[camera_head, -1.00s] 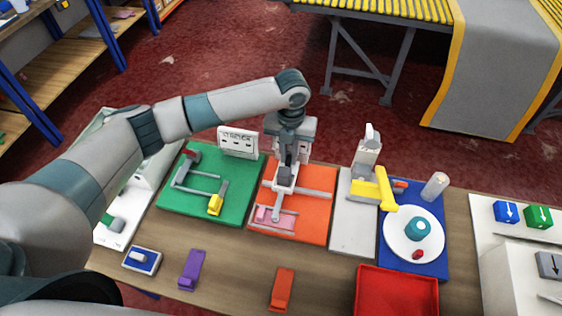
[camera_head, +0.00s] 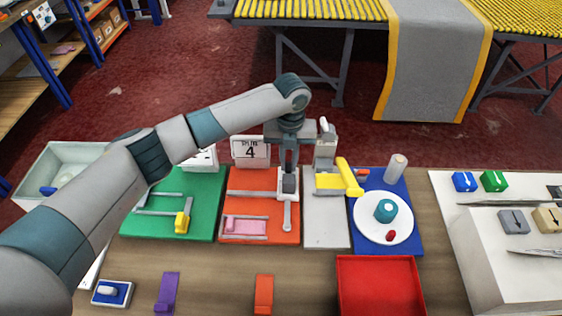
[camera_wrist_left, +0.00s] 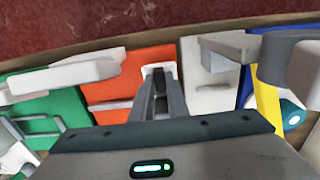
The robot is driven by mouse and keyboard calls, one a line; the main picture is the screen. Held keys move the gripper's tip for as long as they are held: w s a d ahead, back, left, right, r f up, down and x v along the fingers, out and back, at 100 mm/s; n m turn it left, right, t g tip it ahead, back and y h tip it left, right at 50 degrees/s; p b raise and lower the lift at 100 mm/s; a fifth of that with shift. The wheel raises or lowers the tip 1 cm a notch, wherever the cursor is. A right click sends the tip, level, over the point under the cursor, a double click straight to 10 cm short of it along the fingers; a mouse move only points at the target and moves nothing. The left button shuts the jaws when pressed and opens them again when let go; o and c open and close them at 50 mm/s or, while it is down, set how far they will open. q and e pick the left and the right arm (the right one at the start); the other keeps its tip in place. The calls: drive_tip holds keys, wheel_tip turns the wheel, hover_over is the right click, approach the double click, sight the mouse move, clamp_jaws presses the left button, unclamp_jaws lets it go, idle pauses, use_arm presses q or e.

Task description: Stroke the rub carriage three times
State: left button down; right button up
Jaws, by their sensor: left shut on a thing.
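An orange board (camera_head: 261,184) lies on the table with grey rails and a pink piece (camera_head: 244,224) at its lower left. My left gripper (camera_head: 289,187) is above the right side of this board, pointing down. It is shut on the rub carriage (camera_head: 287,215), a pale grey-white part reaching toward the front, right of the pink piece. In the left wrist view the fingers (camera_wrist_left: 158,98) come together at the carriage's white top (camera_wrist_left: 157,70) over the orange board. The fingers hide part of the grip. My right gripper is not in view.
A green board (camera_head: 200,190) with a yellow-handled fixture is at left. A grey board (camera_head: 322,232) with a yellow lever (camera_head: 349,177) stands close on the right, then a blue board (camera_head: 415,235) with a white plate. A red tray (camera_head: 342,290) is in front. A sign (camera_head: 250,150) shows a 4.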

use_arm(q)
drive_tip(key=shift+d, duration=0.2)
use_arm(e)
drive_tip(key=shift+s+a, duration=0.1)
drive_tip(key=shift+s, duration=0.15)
use_arm(q)
drive_tip(key=c, duration=1.7)
unclamp_jaws()
drive_tip(key=shift+d, duration=0.15)
drive_tip(key=shift+r, duration=0.15)
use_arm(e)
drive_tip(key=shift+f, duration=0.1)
